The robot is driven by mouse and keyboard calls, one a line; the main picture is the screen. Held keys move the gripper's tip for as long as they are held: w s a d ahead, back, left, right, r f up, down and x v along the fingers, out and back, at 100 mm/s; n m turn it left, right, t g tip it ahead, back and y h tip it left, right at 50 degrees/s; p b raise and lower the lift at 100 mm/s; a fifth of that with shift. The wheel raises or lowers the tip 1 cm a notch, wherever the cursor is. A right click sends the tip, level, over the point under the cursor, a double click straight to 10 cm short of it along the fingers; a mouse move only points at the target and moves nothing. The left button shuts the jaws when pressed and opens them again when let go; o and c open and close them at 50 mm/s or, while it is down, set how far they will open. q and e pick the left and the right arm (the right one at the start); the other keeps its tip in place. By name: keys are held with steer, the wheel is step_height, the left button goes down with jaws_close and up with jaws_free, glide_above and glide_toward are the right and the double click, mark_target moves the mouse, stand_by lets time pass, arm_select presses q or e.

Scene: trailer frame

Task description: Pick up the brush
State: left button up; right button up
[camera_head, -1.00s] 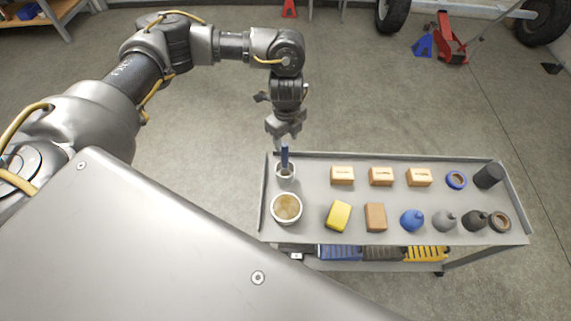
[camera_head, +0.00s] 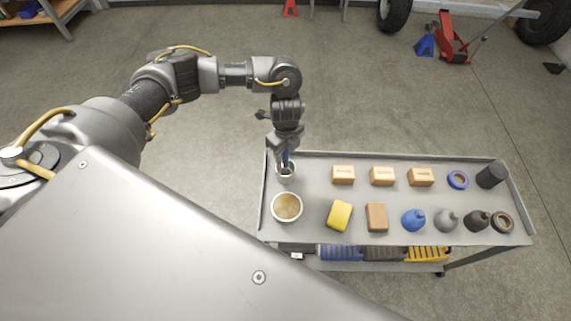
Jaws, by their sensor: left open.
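The brush's lower end is hidden in the cup. My right gripper is not in view.
Open floor lies behind the cart.

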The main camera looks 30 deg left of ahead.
arm_select(q)
jaws_close()
